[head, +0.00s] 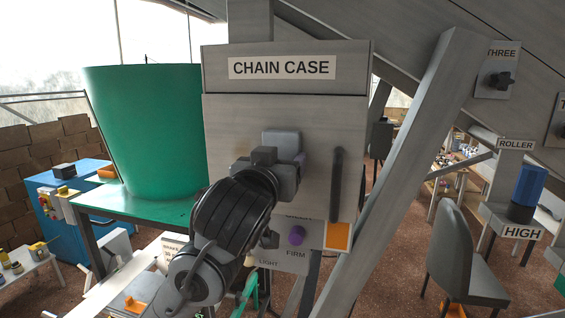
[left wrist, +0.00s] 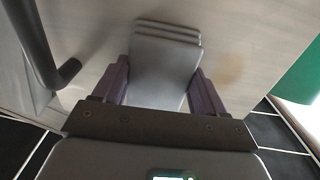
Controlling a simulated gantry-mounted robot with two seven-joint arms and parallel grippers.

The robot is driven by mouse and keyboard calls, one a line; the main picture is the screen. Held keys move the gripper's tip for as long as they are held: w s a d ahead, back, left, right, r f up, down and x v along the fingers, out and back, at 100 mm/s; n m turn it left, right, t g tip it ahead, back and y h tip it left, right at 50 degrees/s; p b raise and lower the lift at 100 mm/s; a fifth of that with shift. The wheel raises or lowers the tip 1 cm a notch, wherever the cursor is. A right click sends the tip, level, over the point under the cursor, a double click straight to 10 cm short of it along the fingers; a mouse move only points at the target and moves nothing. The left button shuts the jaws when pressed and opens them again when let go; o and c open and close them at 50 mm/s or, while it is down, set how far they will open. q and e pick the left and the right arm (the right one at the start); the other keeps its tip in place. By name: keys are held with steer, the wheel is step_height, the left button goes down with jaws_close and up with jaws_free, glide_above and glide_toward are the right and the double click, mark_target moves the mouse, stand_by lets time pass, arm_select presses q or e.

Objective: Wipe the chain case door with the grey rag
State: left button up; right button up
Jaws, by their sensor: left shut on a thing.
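The grey chain case door (head: 235,125) stands upright under the CHAIN CASE label, with a dark vertical handle (head: 336,185) on its right side. My left gripper (head: 287,163) is in front of the door's middle, left of the handle. It is shut on the folded grey rag (head: 281,142), which also shows between the purple fingers in the left wrist view (left wrist: 165,65). The rag is at the door face; I cannot tell whether it presses on it. A faint brownish smudge (left wrist: 227,70) shows on the door beside the rag. My right gripper is not in view.
A diagonal grey beam (head: 405,170) stands right of the case. A large green tub (head: 145,125) is to the left. Below the door are an orange patch (head: 337,236) and a purple knob (head: 296,235) on a panel marked FIRM and LIGHT. A grey chair (head: 462,255) is at right.

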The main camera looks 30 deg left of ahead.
arm_select(q)
steer(key=shift+s+a+f+p, duration=0.15)
steer(key=shift+a+p, duration=0.3)
steer(key=shift+a, duration=1.25)
steer(key=shift+s+a+p, duration=0.25)
steer(key=shift+a+p, duration=0.15)
steer(key=shift+a, duration=0.55)
steer(key=shift+s+a+p, duration=0.25)
steer(key=shift+a+p, duration=0.1)
steer(key=shift+a, duration=0.55)
steer(key=shift+s+a+p, duration=0.2)
steer(key=shift+a+p, duration=0.15)
steer(key=shift+a, duration=0.25)
steer(key=shift+s+a+p, duration=0.15)
steer(key=shift+a+p, duration=0.2)
steer(key=shift+a, duration=0.2)
steer(key=shift+s+a, duration=0.25)
steer(key=shift+a, duration=0.45)
glide_toward(231, 151)
steer(key=shift+w+p, duration=0.15)
steer(key=shift+p, duration=0.25)
